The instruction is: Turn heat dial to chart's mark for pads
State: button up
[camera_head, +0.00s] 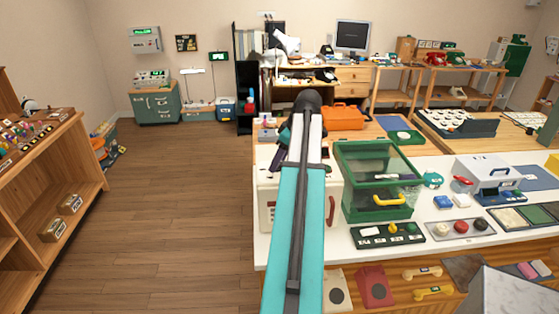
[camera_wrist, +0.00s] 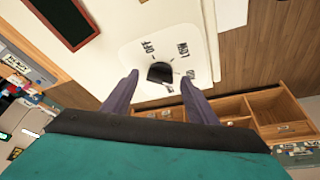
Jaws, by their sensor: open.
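The heat dial (camera_wrist: 160,72) is a dark knob on a white rounded plate (camera_wrist: 140,57), seen in the wrist view. The plate carries the words OFF and LOW; further marks near the right finger are too small or covered to read. My gripper (camera_wrist: 160,79) is open, with one dark finger on each side of the knob. I cannot tell whether the fingers touch it. In the head view, my arm partly covers a white box-shaped appliance (camera_head: 266,208) on the white table. I cannot make out a chart with a mark for pads.
A green glass-sided case (camera_head: 375,165) with a yellow handle stands right of my arm. A green button panel (camera_head: 388,235) lies in front of it. A wooden shelf (camera_head: 90,187) is at the left, with clear floor (camera_head: 185,210) between it and the table.

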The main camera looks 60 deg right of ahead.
jog(key=shift+r, duration=0.15)
jog(key=b+v, duration=0.3)
jog(key=v, duration=1)
jog(key=shift+r+b, duration=0.2)
jog(key=shift+b, duration=0.2)
jog(key=shift+c, duration=0.3)
